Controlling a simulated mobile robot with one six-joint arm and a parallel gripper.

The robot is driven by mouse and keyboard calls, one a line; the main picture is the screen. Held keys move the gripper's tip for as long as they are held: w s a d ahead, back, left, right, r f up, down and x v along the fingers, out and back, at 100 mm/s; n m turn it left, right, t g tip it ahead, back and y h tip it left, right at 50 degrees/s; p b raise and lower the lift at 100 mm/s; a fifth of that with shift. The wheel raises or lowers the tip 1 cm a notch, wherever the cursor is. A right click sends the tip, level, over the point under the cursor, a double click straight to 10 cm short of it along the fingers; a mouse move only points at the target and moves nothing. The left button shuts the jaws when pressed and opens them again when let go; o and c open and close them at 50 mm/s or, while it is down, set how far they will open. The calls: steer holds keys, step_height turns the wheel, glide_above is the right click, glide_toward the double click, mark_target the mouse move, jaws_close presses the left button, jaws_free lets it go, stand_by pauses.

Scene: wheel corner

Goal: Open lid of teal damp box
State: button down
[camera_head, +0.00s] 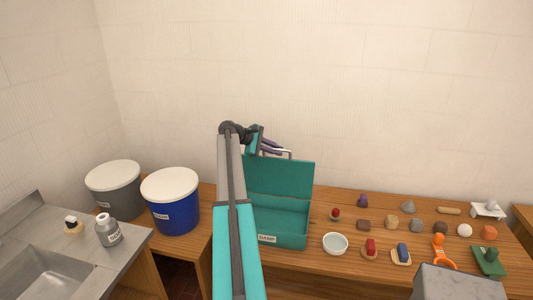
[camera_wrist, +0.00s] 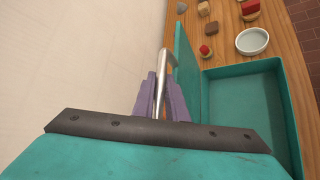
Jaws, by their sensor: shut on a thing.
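The teal damp box (camera_head: 292,237) stands on the wooden table with a small label on its front. Its lid (camera_head: 285,180) is raised, standing about upright at the back, and the inside looks empty. The box (camera_wrist: 235,105) and the lid's edge (camera_wrist: 187,75) also show in the wrist view. My gripper (camera_head: 272,147) is at the top of the lid, its purple fingers on either side of the metal lid handle (camera_wrist: 163,60). The gripper (camera_wrist: 160,98) is shut on this handle in the wrist view. My arm hides the box's left side in the head view.
A glass bowl (camera_head: 335,243) stands right of the box. Several small coloured pieces and stones lie further right. A blue bucket (camera_head: 174,215) and a grey bucket (camera_head: 118,198) stand left, near a sink (camera_head: 45,275). The wall is close behind the lid.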

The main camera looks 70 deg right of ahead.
steer(key=shift+s+d, duration=0.15)
steer(key=c, duration=1.8)
jaws_free()
steer(key=shift+o, duration=0.2)
steer(key=b+v, duration=0.4)
steer(key=v, duration=1)
steer(key=shift+f, duration=0.1)
